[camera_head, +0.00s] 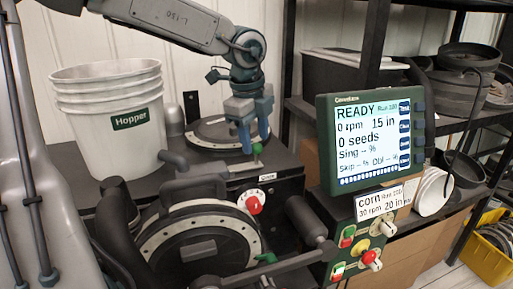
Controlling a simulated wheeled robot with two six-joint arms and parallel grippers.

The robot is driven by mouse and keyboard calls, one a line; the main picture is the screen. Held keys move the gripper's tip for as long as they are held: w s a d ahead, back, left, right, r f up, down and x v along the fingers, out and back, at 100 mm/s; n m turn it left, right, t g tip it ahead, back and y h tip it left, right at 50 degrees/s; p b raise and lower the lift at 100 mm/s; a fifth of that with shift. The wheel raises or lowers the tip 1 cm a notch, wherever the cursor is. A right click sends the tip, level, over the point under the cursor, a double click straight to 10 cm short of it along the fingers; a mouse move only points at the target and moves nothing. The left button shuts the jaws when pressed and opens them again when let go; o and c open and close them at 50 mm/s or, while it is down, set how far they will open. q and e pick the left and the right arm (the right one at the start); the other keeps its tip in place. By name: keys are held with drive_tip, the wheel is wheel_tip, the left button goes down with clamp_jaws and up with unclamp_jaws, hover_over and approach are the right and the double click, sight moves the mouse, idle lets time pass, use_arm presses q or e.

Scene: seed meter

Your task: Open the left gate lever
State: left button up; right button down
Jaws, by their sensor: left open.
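A grey lever with a green tip (257,149) stands at the near side of the rear round seed disc housing (190,140). A second green-tipped lever (265,258) shows beside the front round housing (165,252); I cannot tell by label which is the left gate lever. My left gripper (255,145) points down with its jaws open, its blue-grey fingertips at the rear green tip. One finger is left of the tip and one right of it. Contact cannot be told. My right gripper is not in view.
A white hopper bucket (108,110) stands at the left rear. A red dial knob (253,204) sits between the housings. The monitor (372,138) reads READY, 0 rpm, 0 seeds. Below it is a control box with buttons and a red-capped knob (370,257). Shelves stand behind.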

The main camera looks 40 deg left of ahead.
sight(255, 143)
use_arm(q)
wheel_tip(255, 143, down, 2)
drive_tip(key=shift+w+a+f, duration=0.1)
drive_tip(key=shift+w+f, duration=0.05)
drive_tip(key=shift+f, duration=0.1)
drive_tip(key=shift+w+f+p, duration=0.15)
drive_tip(key=shift+f+p, duration=0.15)
drive_tip(key=shift+f, duration=0.2)
drive_tip(key=c, duration=1)
drive_tip(key=shift+f, duration=0.1)
clamp_jaws()
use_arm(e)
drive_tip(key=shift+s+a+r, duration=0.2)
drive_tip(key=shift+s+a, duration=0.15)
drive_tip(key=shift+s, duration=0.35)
